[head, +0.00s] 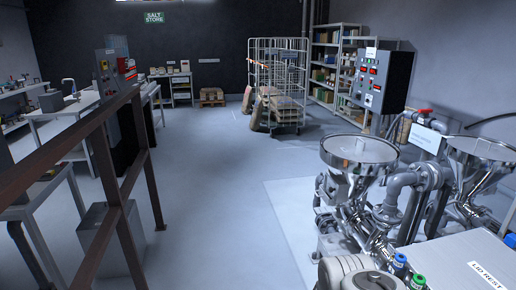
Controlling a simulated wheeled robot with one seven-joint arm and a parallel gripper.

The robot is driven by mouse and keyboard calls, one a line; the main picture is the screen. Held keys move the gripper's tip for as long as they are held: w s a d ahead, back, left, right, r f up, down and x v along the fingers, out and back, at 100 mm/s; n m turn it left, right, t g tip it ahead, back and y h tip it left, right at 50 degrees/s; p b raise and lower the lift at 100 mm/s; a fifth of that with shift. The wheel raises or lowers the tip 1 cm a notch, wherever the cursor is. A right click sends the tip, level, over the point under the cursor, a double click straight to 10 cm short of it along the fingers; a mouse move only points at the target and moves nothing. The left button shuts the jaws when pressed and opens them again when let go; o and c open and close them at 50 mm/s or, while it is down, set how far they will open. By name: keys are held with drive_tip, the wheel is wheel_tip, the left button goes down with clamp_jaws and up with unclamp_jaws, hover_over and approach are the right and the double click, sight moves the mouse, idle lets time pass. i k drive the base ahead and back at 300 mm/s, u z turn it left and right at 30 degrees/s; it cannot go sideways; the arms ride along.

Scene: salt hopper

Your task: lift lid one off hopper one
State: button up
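Two steel hoppers stand at the right. The nearer hopper (350,178) has a wide round top that tapers to a cone over pipework. A flat grey disc, seemingly a lid (372,149), fills its top, with a small upright piece near its middle. The farther hopper (474,175) is partly cut off by the right edge, and its top also looks covered. I cannot read a number on either hopper. A pale surface lettered "LID REST" (455,262) lies at the bottom right, with no lid on its visible part. My gripper is not in view.
Thick grey pipes (405,190) run between the hoppers. A control box (384,78) with red displays stands behind them. A brown railing (110,185) crosses the left side. A wire cage trolley (278,85) with sacks stands at the back. The middle floor is clear.

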sight(356, 148)
drive_tip(key=u, duration=0.1)
drive_tip(key=i, duration=2.2)
drive_tip(key=z, duration=0.4)
